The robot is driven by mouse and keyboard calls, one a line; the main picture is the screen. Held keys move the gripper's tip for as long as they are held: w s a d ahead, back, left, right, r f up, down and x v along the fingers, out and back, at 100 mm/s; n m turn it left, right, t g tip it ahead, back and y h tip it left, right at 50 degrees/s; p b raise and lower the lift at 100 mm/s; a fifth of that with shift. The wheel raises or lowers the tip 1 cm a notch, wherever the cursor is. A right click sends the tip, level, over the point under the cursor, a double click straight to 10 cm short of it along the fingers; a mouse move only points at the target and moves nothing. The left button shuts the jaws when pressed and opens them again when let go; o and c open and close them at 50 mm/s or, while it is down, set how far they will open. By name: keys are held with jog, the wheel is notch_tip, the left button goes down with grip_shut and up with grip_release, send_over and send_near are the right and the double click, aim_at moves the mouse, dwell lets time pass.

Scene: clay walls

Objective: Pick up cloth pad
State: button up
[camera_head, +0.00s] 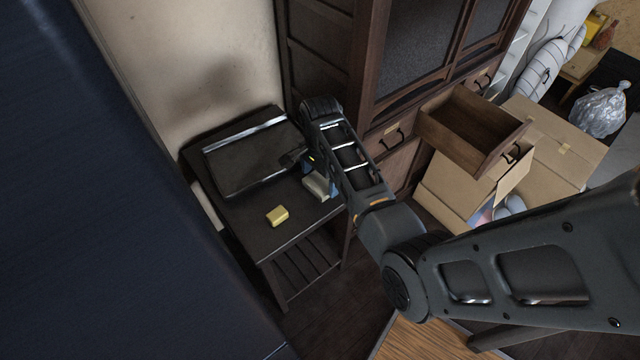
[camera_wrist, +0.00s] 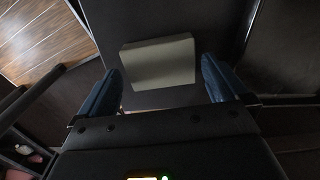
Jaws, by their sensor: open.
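A pale grey-beige folded pad, which looks like the cloth pad (camera_head: 317,186), lies on the dark side table (camera_head: 240,232) near its right edge. In the wrist view the pad (camera_wrist: 160,62) is a plain block seen between the two blue fingers. My gripper (camera_head: 319,175) is open above the table at the pad. The fingers (camera_wrist: 161,78) show one on each side of the pad, with narrow gaps in the picture. Whether they are down at its height I cannot tell. My arm partly hides the pad in the head view.
A dark flat tray-like object (camera_head: 240,165) with a silver edge lies at the back. A wooden cabinet (camera_head: 330,60) stands right behind, with an open drawer (camera_head: 475,125) above cardboard boxes (camera_head: 560,150).

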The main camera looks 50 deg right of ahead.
aim_at(320, 182)
jog(key=shift+f, duration=0.95)
jog(key=c, duration=0.8)
jog(key=shift+o, duration=0.2)
jog(key=shift+r, duration=0.15)
notch_tip(320, 182, up, 10)
